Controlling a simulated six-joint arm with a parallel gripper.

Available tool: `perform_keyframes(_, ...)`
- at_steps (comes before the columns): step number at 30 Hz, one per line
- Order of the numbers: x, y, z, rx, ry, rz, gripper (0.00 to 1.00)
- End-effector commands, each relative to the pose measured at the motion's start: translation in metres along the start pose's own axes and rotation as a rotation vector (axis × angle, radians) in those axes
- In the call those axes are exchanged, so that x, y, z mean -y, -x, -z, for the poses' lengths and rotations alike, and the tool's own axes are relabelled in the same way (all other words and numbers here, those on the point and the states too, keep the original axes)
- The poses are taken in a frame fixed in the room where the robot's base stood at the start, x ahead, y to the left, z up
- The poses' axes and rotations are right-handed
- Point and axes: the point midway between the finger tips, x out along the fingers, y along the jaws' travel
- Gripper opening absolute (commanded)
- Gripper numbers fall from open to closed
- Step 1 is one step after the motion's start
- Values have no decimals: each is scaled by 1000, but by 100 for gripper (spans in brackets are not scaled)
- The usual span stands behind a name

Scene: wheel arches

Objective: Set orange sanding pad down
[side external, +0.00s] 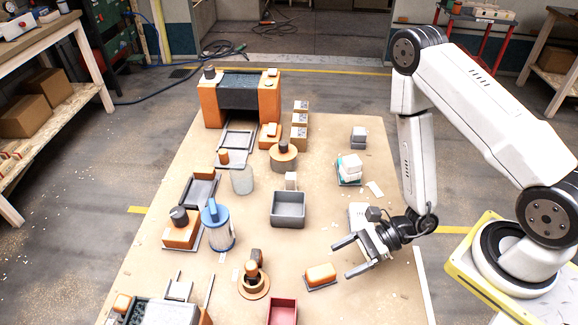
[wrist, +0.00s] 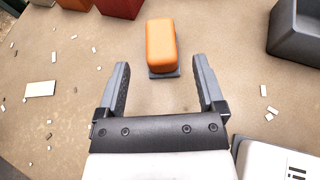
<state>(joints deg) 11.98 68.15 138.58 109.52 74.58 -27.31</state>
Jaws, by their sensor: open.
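The orange sanding pad (side external: 320,273) is a small rounded block lying on a thin dark base (side external: 318,286) on the table. In the wrist view the orange pad (wrist: 160,44) is beyond my fingertips, roughly centred between them, on its dark base (wrist: 164,74). My gripper (side external: 343,259) is open and empty, above and just behind the pad in the side view. Its two fingers (wrist: 161,66) are spread wide in the wrist view and do not touch the pad.
A grey bin (side external: 288,222) and a red bin (side external: 283,312) stand near the pad. A brown round fixture (side external: 253,291) is to its left. A white box (side external: 358,214) stands behind my gripper. Small pale chips (wrist: 40,89) are scattered on the table. Bare table surrounds the pad.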

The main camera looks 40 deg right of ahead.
Motion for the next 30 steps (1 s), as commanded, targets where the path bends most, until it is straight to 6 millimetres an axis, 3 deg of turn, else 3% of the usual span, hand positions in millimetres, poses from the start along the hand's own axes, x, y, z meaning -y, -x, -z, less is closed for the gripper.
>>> perform_keyframes(16, 1, 39, 0, 0, -2, 3, 88)
perform_keyframes(30, 0, 48, 0, -1, 0, 0, 88)
